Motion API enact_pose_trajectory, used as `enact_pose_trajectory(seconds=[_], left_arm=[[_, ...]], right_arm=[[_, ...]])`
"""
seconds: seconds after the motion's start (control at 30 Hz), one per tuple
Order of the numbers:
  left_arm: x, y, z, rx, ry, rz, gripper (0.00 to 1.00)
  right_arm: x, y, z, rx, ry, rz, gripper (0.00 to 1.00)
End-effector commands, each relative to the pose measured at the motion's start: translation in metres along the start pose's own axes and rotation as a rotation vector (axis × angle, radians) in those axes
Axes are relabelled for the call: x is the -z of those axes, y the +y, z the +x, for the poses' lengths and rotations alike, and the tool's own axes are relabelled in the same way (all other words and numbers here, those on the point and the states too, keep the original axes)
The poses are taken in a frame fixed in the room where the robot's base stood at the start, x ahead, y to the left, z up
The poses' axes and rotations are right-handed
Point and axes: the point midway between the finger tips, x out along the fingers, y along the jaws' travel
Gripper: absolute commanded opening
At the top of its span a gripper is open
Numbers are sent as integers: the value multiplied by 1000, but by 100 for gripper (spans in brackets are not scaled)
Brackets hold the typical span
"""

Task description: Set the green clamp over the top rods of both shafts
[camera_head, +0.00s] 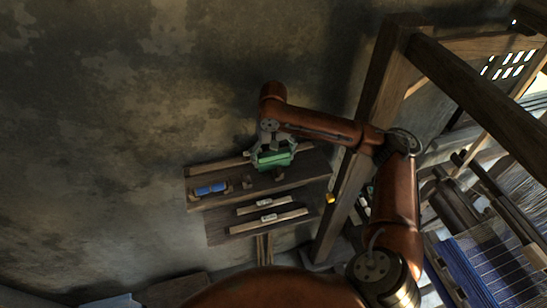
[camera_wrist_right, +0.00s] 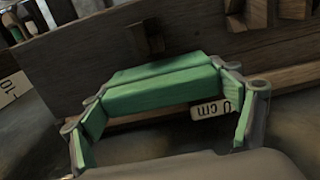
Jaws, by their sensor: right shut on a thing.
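The green clamp (camera_head: 275,160) is held in my right gripper (camera_head: 272,150), just in front of the wooden wall rack (camera_head: 310,168). In the right wrist view the clamp (camera_wrist_right: 160,90) is a green bar lying across between the two grey fingers. Green faces also show along the inner sides of the fingers. Whether the clamp touches the rack cannot be told. The loom (camera_head: 480,215) stands at the right, with blue warp threads. The shafts' top rods cannot be made out; my right arm covers part of that side. My left gripper is not in view.
A blue item (camera_head: 210,189) lies on the rack, left of the clamp. Two pale slats (camera_head: 266,204) with white labels are mounted below. A thick loom post (camera_head: 360,150) and a sloping beam (camera_head: 475,95) stand between the rack and the loom's threads.

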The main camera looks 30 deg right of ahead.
Motion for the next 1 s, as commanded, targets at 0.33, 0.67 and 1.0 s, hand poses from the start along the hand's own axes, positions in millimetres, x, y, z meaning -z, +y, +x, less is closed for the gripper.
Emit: enact_pose_trajectory(seconds=[0.33, 0.67, 1.0], left_arm=[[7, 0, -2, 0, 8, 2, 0], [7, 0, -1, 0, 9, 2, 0], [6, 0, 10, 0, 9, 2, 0]], right_arm=[[0, 0, 2, 0, 0, 0, 96], [0, 0, 2, 0, 0, 1, 100], [2, 0, -39, 2, 6, 1, 100]])
